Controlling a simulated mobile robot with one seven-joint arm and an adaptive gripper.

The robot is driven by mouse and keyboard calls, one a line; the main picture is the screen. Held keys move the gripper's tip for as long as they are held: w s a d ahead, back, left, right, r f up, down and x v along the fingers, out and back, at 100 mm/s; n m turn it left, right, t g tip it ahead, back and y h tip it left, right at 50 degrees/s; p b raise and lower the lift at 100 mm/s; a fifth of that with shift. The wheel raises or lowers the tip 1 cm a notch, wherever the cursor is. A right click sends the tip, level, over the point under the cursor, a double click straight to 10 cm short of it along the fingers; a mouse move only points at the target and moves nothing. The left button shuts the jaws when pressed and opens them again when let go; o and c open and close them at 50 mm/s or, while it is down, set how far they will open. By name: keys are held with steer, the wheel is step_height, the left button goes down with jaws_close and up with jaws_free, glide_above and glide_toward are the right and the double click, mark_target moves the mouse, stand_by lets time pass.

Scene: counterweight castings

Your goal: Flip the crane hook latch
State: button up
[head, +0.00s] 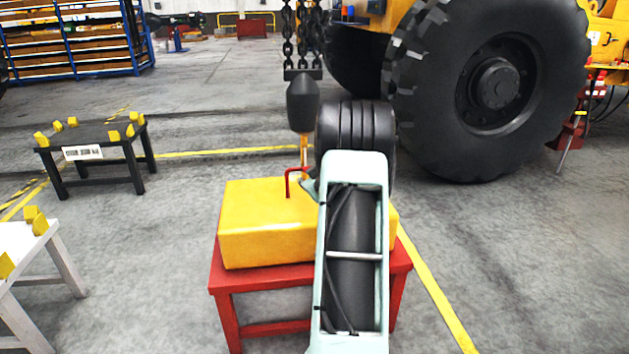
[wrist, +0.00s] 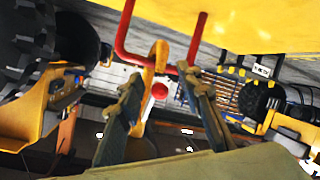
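The crane hook (head: 304,146) is orange and hangs below a dark block (head: 303,104) on chains. Its lower end is close to the red lifting bar (head: 288,181) on the yellow casting (head: 262,228). In the wrist view, the hook (wrist: 150,78) meets the red bar (wrist: 128,50); whether it is hooked under is unclear. A round red piece (wrist: 160,91) shows beside the hook; I cannot tell if it belongs to the latch. My gripper (wrist: 166,82) is open, its fingers on either side of hook and red piece, with no clear contact. In the head view my arm hides most of the gripper.
The casting rests on a red stand (head: 262,282). A black stand (head: 100,148) with yellow blocks and a white stand (head: 22,240) are at left. A large wheeled machine's tyre (head: 495,88) stands behind at right. The floor around is mostly clear.

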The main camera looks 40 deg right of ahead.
steer(key=v, duration=1.1)
stand_by(0.3)
